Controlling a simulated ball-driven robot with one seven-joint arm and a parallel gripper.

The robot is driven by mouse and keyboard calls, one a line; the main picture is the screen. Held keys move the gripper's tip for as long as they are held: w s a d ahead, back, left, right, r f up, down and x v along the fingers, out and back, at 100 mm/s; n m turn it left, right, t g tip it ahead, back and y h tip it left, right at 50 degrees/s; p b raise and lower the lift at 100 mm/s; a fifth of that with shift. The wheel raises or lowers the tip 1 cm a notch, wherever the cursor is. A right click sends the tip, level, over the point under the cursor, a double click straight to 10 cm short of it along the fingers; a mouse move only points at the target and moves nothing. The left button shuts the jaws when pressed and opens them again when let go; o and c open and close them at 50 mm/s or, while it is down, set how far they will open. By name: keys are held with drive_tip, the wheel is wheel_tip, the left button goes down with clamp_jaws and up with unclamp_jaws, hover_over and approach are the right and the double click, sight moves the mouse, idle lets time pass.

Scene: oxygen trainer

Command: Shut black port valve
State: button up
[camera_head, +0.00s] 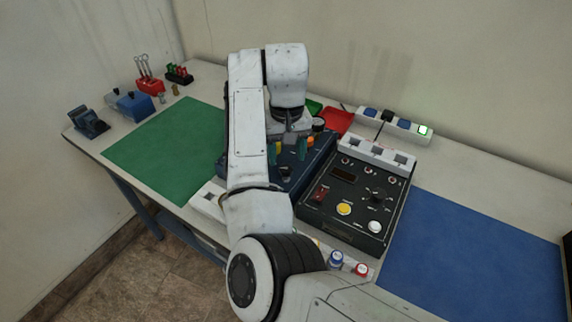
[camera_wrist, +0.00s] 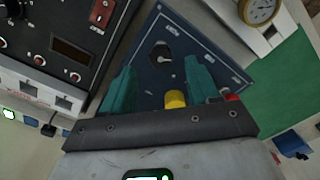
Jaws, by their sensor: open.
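A dark blue panel (camera_head: 312,172) lies on the bench, partly hidden by my arm; it also shows in the wrist view (camera_wrist: 135,72). A black knob (camera_head: 285,172) sits near its front edge. In the wrist view this black knob (camera_wrist: 160,54) has a pale pointer or slot; its exact setting is unclear. A yellow knob (camera_wrist: 175,99) and a red part (camera_wrist: 232,97) are farther back. My gripper (camera_head: 288,150) is over the panel, pointing down. In the wrist view, its teal fingers (camera_wrist: 162,80) are apart and empty, with the black knob showing beyond the gap between them.
A black control box (camera_head: 345,205) stands close on the right, with a white terminal strip (camera_head: 375,155) behind it. A red tray (camera_head: 336,121) and power strip (camera_head: 395,124) are at the back. The green mat (camera_head: 160,150) and blue mat (camera_head: 475,255) are bare.

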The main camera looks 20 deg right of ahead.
sight(286, 169)
drive_tip(key=shift+f, duration=2.15)
drive_tip(key=shift+s, duration=0.1)
drive_tip(key=c, duration=1)
